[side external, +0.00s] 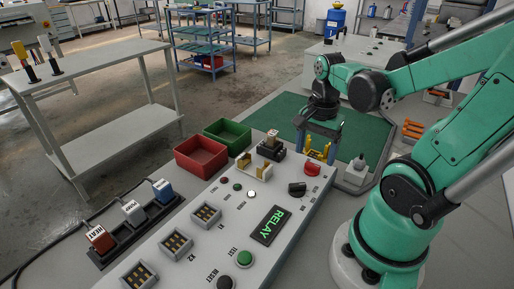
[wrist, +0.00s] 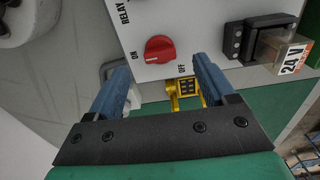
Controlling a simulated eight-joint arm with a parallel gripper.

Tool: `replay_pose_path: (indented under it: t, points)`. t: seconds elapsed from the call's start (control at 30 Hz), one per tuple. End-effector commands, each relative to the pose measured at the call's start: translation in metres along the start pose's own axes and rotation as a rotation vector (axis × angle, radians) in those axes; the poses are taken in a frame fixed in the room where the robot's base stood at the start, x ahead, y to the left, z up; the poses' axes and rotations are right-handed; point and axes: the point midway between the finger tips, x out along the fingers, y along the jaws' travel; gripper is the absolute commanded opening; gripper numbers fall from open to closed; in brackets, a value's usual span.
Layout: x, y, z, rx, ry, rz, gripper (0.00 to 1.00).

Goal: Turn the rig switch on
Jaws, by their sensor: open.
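The rig switch is a red rotary knob (side external: 313,169) at the far right corner of the grey panel (side external: 190,266). In the wrist view the red knob (wrist: 160,49) lies just beyond my fingertips, between the labels ON on its left and OFF at its lower right. I cannot tell for sure which label it points to. My gripper (wrist: 161,68) is open and empty, with its blue fingers either side of the knob's line and apart from it. In the side view my gripper (side external: 320,135) is over the green mat beside the panel's far end.
A yellow metal part (wrist: 187,91) sits by the panel edge near my right finger. A black socket with a clear 24 V block (wrist: 285,52) stands right of the knob. A black knob (side external: 297,188) and a lit RELAY display (side external: 270,226) are nearby on the panel.

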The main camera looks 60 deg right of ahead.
Motion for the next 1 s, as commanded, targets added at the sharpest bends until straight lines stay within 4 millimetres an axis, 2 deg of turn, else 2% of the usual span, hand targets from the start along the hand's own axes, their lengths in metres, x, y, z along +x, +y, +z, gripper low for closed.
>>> replay_pose_path:
  t: [0.1, 0.3, 0.73, 0.77, 0.87, 1.0]
  points:
    - [-0.013, 0.0, 0.0, 0.0, 0.0, 0.0, 0.76]
    - [-0.026, 0.0, 0.0, 0.0, 0.0, 0.0, 0.76]
    - [-0.029, -0.002, 0.002, -0.032, 0.007, -0.01, 0.76]
    - [-0.029, -0.005, 0.004, -0.072, 0.014, -0.022, 0.76]
    - [-0.031, -0.023, 0.02, -0.339, 0.075, -0.107, 0.76]
    - [-0.039, -0.057, 0.059, -0.893, 0.228, -0.282, 0.76]
